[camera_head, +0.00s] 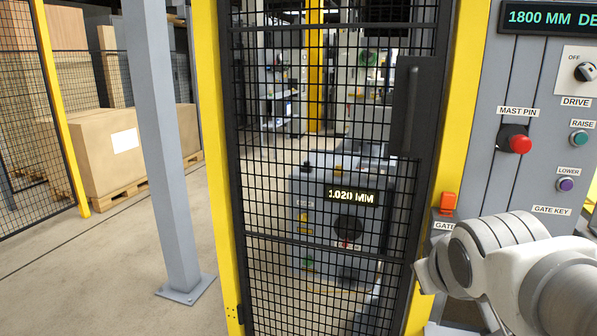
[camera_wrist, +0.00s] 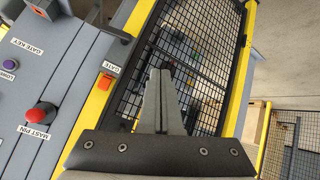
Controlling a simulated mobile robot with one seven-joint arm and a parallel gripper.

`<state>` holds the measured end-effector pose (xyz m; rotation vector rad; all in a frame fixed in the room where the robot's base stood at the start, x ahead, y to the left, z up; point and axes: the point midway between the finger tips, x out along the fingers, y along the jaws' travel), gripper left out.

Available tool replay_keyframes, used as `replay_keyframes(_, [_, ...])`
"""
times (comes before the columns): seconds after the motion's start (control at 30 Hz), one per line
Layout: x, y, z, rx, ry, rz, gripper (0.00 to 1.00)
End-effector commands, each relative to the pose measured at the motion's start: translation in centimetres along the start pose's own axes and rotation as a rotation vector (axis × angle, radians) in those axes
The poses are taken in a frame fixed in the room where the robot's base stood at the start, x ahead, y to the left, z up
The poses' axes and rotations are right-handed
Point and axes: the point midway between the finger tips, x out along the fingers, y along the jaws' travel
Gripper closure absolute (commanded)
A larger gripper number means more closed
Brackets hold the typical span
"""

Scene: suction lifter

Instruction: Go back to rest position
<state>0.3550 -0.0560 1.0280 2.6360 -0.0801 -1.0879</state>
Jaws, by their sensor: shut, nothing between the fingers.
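My gripper (camera_wrist: 160,75) shows in the wrist view with its two fingers together and nothing between them. It points toward the black mesh gate (camera_wrist: 185,50) and is apart from any control as far as I can tell. In the head view my arm is at the lower right, in front of the lower part of the control panel (camera_head: 483,120). The gripper's fingers are mostly hidden there behind the arm. The mesh gate (camera_head: 325,235) stands in its yellow frame and looks closed. A lit display reading 1.020 MM (camera_head: 352,196) shows behind the mesh.
An orange GATE block (camera_head: 448,202) sits on the yellow post. A grey column (camera_head: 165,150) stands left; open floor surrounds it.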

Motion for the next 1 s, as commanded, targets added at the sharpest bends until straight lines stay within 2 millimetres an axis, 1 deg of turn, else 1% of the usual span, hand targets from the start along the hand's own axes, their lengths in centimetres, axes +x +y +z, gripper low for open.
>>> replay_keyframes(0.03, [-1.1, -1.5, 1.8, 0.048, -0.048, -0.038, 1.0])
replay_keyframes(0.1, [-2.5, -3.5, 4.5, 0.112, -0.128, -0.092, 1.0])
replay_keyframes(0.23, [-5.3, -7.2, 9.1, 0.212, -0.274, -0.192, 1.0])
replay_keyframes(0.27, [-6.1, -7.7, 9.7, 0.228, -0.302, -0.21, 1.0])
replay_keyframes(0.3, [-7.3, -6.8, 7.8, 0.226, -0.297, -0.202, 1.0])
replay_keyframes(0.47, [-9.9, -5.5, 5.2, 0.223, -0.296, -0.199, 1.0])
replay_keyframes(0.7, [-14.1, -3.7, 0.9, 0.221, -0.295, -0.198, 1.0])
replay_keyframes(0.9, [-17.0, -2.5, -2.0, 0.22, -0.295, -0.197, 1.0])
replay_keyframes(1.0, [-17.8, -2.2, -2.8, 0.22, -0.295, -0.197, 1.0])
